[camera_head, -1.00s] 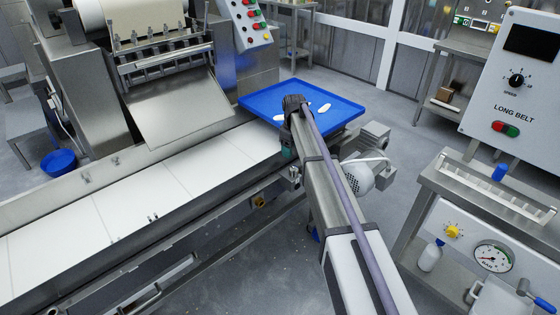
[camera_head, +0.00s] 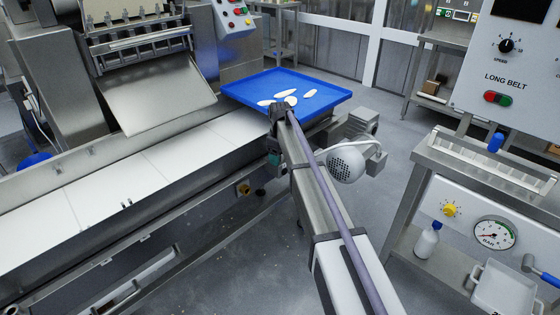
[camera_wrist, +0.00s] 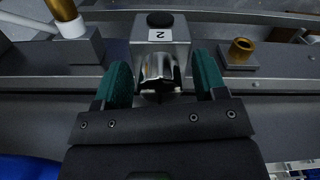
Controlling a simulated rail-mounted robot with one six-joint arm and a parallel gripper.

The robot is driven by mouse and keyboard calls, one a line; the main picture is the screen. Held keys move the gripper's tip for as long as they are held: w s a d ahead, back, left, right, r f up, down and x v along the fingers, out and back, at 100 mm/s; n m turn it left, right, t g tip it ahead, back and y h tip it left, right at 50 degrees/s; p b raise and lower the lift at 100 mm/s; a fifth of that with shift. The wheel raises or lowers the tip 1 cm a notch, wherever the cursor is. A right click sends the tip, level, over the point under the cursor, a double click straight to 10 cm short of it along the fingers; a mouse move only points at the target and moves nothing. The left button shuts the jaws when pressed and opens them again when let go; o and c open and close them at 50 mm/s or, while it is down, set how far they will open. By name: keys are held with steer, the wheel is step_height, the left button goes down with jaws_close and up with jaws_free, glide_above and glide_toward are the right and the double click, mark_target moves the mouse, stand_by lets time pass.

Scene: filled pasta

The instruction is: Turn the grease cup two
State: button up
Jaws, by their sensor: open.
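In the wrist view, a metal block marked 2 (camera_wrist: 159,36) with a black round top stands on the machine's side ledge. A shiny chrome cup (camera_wrist: 158,68) sticks out from it toward me. My gripper (camera_wrist: 164,80) is open, with one teal finger pad on each side of the chrome cup. Dark gaps show between the pads and the cup, and the cup's lower end is partly hidden. In the head view, my gripper (camera_head: 273,157) is at the conveyor's near side, below the blue tray's front corner; the cup cannot be made out there.
Brass fittings stand at left (camera_wrist: 63,12) and right (camera_wrist: 240,50) of the block. In the head view, a blue tray (camera_head: 335,93) with several pale pieces sits at the belt's end. A motor (camera_head: 346,163) is right of my arm. A bench with a gauge (camera_head: 494,233) stands at right.

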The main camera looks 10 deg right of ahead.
steer(key=c, duration=0.9)
steer(key=shift+m, duration=0.3)
steer(key=m, duration=0.6)
steer(key=shift+m, duration=0.3)
steer(key=m, duration=0.6)
steer(key=shift+m, duration=0.3)
